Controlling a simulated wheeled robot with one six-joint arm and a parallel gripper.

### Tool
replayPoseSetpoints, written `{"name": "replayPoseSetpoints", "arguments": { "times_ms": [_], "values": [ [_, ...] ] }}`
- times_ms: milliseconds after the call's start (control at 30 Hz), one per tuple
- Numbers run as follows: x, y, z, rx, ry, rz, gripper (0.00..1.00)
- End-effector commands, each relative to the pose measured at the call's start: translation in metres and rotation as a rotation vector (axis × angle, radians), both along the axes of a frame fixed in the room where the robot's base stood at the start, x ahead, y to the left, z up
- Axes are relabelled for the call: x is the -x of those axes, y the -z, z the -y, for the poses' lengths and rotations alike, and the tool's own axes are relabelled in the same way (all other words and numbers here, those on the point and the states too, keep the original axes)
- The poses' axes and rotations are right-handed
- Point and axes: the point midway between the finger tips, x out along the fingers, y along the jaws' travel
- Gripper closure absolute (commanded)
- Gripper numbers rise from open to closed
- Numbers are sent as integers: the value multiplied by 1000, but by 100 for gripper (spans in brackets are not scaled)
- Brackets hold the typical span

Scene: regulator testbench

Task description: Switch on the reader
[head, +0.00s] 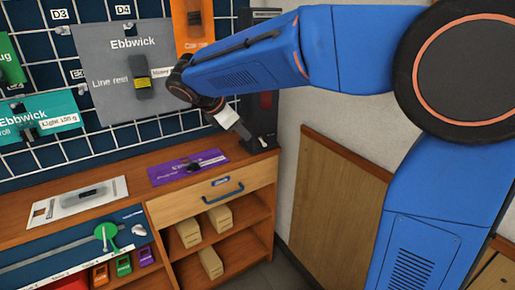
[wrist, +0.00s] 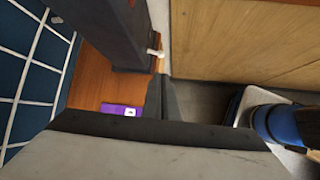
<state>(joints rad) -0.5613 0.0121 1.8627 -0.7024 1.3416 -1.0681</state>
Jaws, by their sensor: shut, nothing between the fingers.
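A tall dark cabinet (head: 262,122) stands at the right end of the wooden bench, with a dark red panel on its front. It also shows in the wrist view (wrist: 105,28), where a small white lever-like part (wrist: 155,53) sticks out at its edge. No readable label tells me which device is the reader. My gripper (head: 243,131) is in front of the cabinet, above the bench's right end. In the wrist view my gripper (wrist: 166,85) has its dark fingers together and empty, pointing near the white part. I cannot tell whether they touch anything.
A purple card (head: 187,168) lies on the bench, left of the cabinet. A pale panel (head: 80,198) lies further left. A wire grid holds a grey Ebbwick board (head: 108,68) and other boards. A drawer (head: 215,193) is shut below. A wooden panel (head: 340,205) lines the right wall.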

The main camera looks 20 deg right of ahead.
Motion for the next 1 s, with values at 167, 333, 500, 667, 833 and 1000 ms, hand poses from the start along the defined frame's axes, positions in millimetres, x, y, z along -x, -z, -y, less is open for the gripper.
{"name": "replayPoseSetpoints", "arguments": {
  "times_ms": [167,333,500,667,833,1000],
  "values": [
    [-1,3,2,0,1,0,100],
    [-7,17,12,0,3,-2,100],
    [-16,39,28,1,3,-2,100],
    [-24,58,41,0,3,-2,100],
    [-30,72,50,1,1,-1,100],
    [-33,78,54,0,1,0,100]
  ]
}}
